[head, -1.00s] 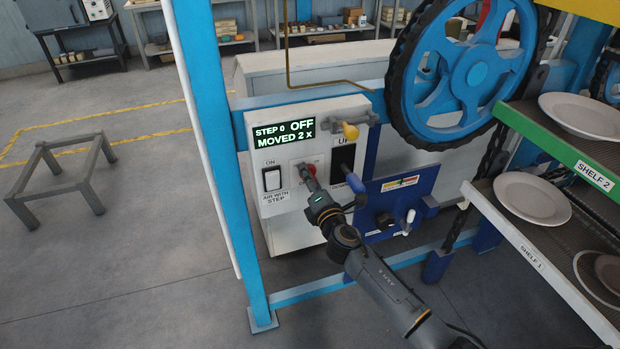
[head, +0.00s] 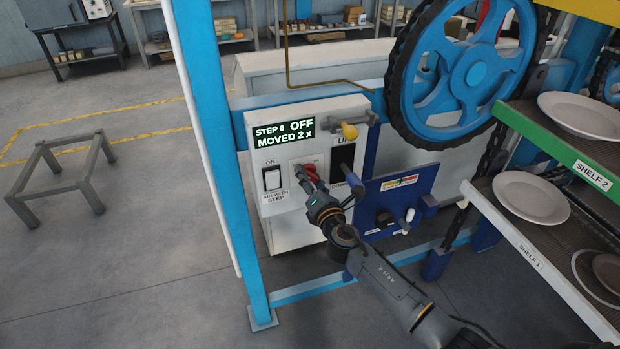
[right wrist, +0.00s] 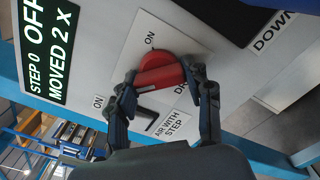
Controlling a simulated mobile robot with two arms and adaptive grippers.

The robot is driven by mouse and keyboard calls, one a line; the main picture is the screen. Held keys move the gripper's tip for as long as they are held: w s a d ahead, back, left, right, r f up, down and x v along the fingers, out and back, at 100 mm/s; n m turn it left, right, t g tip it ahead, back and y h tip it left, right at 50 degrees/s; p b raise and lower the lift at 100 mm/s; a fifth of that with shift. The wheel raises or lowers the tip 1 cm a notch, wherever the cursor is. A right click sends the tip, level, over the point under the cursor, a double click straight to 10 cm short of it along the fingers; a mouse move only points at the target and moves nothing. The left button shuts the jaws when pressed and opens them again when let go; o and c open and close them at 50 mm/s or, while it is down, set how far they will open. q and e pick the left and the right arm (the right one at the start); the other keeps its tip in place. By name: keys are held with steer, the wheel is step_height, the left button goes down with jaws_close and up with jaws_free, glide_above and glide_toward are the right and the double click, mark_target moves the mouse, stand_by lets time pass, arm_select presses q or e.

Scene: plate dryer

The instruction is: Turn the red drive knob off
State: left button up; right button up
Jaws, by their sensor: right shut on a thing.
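The red drive knob (head: 311,171) is on the white control panel (head: 292,220), between the ON rocker switch and the black UP/DOWN switch. In the right wrist view the red knob (right wrist: 162,74) stands between my fingers on a white plate marked ON. My right gripper (right wrist: 162,82) is shut on the knob, one finger on each side. In the head view the right gripper (head: 302,173) reaches it from below, covering part of it. The display (head: 284,134) reads STEP 0 OFF, MOVED 2 X. My left gripper is not in view.
A yellow-ended lever (head: 349,131) is above. A blue post (head: 213,150) stands left, and shelves with plates (head: 532,196) stand right.

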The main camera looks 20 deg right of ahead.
steer(key=shift+f, duration=0.1)
steer(key=o, duration=1.2)
steer(key=shift+c, duration=0.2)
steer(key=shift+s, duration=0.1)
steer(key=s, duration=1.2)
steer(key=shift+d, duration=0.25)
steer(key=shift+w, duration=0.1)
